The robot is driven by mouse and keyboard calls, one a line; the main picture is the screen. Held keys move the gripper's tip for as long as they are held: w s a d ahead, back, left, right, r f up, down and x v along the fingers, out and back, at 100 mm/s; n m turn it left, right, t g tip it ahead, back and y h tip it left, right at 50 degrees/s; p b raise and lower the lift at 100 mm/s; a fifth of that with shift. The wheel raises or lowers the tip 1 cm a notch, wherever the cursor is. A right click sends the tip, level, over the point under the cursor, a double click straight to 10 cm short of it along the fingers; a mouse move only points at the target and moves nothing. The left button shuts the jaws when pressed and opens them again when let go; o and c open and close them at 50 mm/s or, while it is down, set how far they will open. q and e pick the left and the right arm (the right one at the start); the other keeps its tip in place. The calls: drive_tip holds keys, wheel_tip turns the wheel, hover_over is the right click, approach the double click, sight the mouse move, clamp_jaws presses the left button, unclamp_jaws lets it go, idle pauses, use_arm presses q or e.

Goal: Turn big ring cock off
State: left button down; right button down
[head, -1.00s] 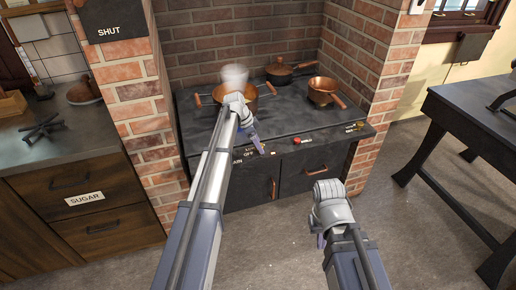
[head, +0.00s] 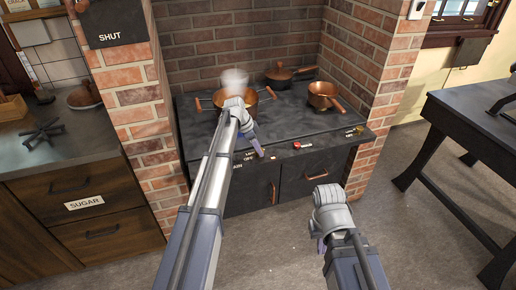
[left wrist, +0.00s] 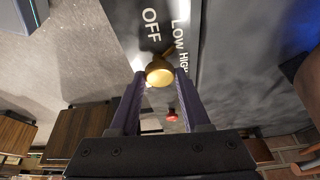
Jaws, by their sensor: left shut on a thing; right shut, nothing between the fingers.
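The brass cock (left wrist: 160,72) sits between my left fingertips in the left wrist view, beside the OFF and LOW HIGH lettering on the dark stove front. My left gripper (head: 264,154) is shut on it; in the head view the gripper and wrist hide the cock. The handle direction is hard to tell, though a brass arm shows toward LOW in the wrist view. A copper pot (head: 265,97) with steam above it stands behind my left wrist. My right gripper (head: 321,247) is shut and empty, low in front of the stove, mostly hidden by its wrist.
The stove (head: 310,121) stands between brick walls. A red knob (head: 297,145) and a brass cock at the right (head: 359,128) are on its front edge. A lidded pan (head: 280,78) and a copper pan (head: 322,95) stand on top. A dark table (head: 475,125) is at right. Floor in front is clear.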

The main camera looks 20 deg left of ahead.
use_arm(q)
drive_tip(key=shift+n, duration=0.4)
drive_tip(key=n, duration=0.2)
drive_tip(key=n+t+y, duration=0.1)
drive_tip(key=shift+s+d+n, duration=0.15)
drive_tip(key=shift+s+n, duration=0.05)
drive_tip(key=shift+n, duration=0.2)
drive_tip(key=n+y, duration=0.1)
drive_tip(key=n, duration=0.1)
drive_tip(key=n+t+y, duration=0.1)
drive_tip(key=n, duration=0.2)
drive_tip(key=shift+d, duration=0.1)
drive_tip(key=shift+n, duration=0.3)
drive_tip(key=shift+c, duration=1.8)
unclamp_jaws()
drive_tip(key=shift+r, duration=0.1)
